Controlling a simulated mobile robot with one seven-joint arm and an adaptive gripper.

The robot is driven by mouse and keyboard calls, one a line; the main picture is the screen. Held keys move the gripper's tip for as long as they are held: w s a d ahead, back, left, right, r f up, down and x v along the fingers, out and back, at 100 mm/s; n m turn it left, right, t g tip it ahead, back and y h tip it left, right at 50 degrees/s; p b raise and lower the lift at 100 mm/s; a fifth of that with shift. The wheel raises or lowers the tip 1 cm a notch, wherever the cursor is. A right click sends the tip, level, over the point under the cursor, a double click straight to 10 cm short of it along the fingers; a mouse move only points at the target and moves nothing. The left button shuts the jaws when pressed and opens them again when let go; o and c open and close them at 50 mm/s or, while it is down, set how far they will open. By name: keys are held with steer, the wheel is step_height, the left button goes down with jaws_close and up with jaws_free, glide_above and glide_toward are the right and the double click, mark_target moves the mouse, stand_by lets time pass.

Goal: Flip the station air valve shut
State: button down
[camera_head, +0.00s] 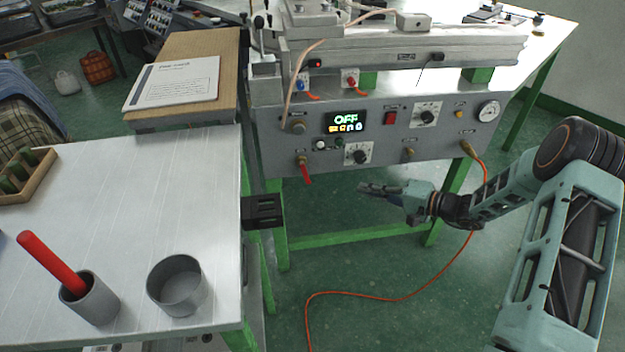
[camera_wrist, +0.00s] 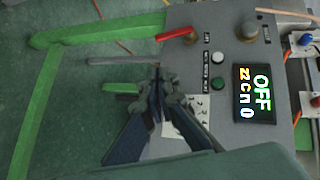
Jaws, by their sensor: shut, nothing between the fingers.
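The air valve is a small red lever (camera_head: 306,174) on a brass fitting (camera_head: 301,160) at the lower left of the grey station panel (camera_head: 400,155). The lever hangs down from the fitting, tilted slightly right. In the wrist view the red lever (camera_wrist: 173,34) shows near the top, pointing left from its fitting. My gripper (camera_head: 364,187) is below the panel, to the right of the lever and apart from it. Its fingers are shut and empty, and in the wrist view the fingertips (camera_wrist: 157,78) are together below the lever. Nothing covers the lever.
The display (camera_head: 345,122) reads OFF. Knobs, buttons and a gauge (camera_head: 488,110) sit on the panel. An orange hose (camera_head: 408,296) runs from a right fitting to the floor. Green table legs (camera_head: 281,240) and a rail stand below. A white table (camera_head: 130,210) holds cups at left.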

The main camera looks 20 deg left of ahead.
steer(key=w+a+t+y, duration=0.1)
steer(key=w+a, duration=0.1)
steer(key=b, duration=0.3)
glide_toward(305, 173)
steer(key=w+a+f, duration=0.3)
steer(key=w+a, duration=0.1)
steer(key=shift+a+f, duration=0.2)
steer(key=shift+a, duration=0.2)
steer(key=shift+f, duration=0.15)
steer(key=b, duration=0.1)
steer(key=a+f+m+y+b, duration=0.1)
steer(key=b, duration=0.1)
steer(key=shift+s+a, duration=0.1)
steer(key=shift+s, duration=0.15)
steer(key=shift+w, duration=0.1)
